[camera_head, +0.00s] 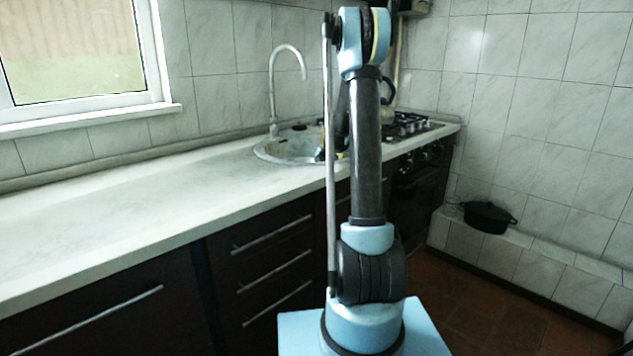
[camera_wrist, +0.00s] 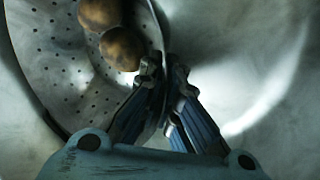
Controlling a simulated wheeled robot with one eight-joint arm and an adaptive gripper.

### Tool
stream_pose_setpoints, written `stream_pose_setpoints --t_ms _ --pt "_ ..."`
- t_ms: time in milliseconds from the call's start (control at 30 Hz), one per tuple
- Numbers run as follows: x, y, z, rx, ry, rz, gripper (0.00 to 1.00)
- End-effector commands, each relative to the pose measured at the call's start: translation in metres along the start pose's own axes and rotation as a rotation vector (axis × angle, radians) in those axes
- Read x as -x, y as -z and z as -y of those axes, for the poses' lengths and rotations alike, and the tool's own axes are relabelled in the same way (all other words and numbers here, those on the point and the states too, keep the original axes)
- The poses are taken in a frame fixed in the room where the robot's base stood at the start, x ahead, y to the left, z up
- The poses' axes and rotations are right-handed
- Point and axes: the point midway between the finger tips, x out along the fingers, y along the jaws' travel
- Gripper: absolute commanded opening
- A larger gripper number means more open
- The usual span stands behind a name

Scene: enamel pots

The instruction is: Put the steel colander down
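The steel colander (camera_wrist: 60,75) fills the left of the wrist view, a perforated bowl with its rim running down to my fingers. Two brown, potato-like round things (camera_wrist: 120,49) lie in it. My gripper (camera_wrist: 166,68) has its two fingers on either side of the rim, close together and shut on it. In the head view my arm reaches to the sink (camera_head: 272,154); the gripper is mostly hidden behind my arm there, and I cannot make out the colander. A smooth, pale metallic surface, seemingly the sink basin, surrounds the colander in the wrist view. Whether the colander touches it is unclear.
A tall faucet (camera_head: 272,90) rises behind the sink. The long pale counter (camera_head: 130,215) left of the sink is clear. A gas hob (camera_head: 410,125) lies beyond the sink, partly behind my arm. A black pot (camera_head: 488,216) stands on the low tiled ledge at right.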

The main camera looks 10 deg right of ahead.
Motion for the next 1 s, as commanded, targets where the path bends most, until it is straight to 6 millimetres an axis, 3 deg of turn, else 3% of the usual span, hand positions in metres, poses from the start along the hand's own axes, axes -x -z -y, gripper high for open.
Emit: stream_pose_setpoints --t_ms 167,300,733,1000 --pt "-0.001 0.000 0.001 0.000 0.000 0.000 0.00" --pt "-0.001 0.000 0.001 0.000 0.001 0.000 0.25" --pt "0.004 0.000 0.000 0.000 0.000 0.000 0.25" --pt "0.037 0.001 0.000 0.001 0.000 0.000 0.25"
